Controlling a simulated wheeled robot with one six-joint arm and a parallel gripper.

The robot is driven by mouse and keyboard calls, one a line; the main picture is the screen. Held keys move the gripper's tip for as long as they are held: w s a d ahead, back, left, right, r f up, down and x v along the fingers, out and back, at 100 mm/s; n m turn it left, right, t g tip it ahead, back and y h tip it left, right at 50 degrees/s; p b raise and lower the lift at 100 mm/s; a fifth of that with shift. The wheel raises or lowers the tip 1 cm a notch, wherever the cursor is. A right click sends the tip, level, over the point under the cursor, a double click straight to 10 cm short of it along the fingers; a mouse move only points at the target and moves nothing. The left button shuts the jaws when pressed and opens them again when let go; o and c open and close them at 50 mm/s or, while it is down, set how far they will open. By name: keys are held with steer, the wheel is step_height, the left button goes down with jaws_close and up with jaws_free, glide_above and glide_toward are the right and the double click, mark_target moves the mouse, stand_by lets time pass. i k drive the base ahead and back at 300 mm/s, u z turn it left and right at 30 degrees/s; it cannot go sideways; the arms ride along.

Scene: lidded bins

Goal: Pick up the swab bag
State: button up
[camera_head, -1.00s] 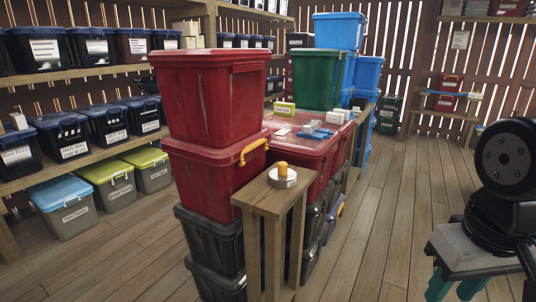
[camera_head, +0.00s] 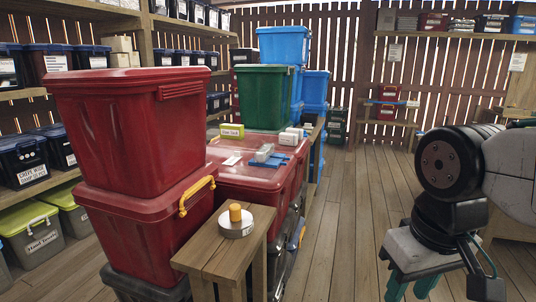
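No bag labelled as swabs can be made out at this size. Several small items lie on the red bin lid (camera_head: 235,176) in the middle: a clear and blue item (camera_head: 266,157) that may be a bag, a yellow-green box (camera_head: 231,131), a flat white piece (camera_head: 232,160) and small white boxes (camera_head: 290,137). My gripper (camera_head: 411,285) is at the lower right, pointing down, far from these items. Its two teal fingers stand apart with nothing seen between them; their tips are near the frame's bottom edge.
A wooden stand (camera_head: 222,252) holds a round white piece with a yellow knob (camera_head: 236,221). Tall red bins (camera_head: 130,125) are stacked at left, with green (camera_head: 263,97) and blue bins (camera_head: 284,45) behind. Shelves line the left and back. Plank floor (camera_head: 345,220) is clear right of the bins.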

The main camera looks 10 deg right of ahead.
mark_target(262, 155)
steer(key=z, duration=0.55)
steer(key=i, duration=0.5)
steer(key=z, duration=0.7)
steer(key=i, duration=1.3)
steer(key=u, duration=1.3)
steer(key=i, duration=0.65)
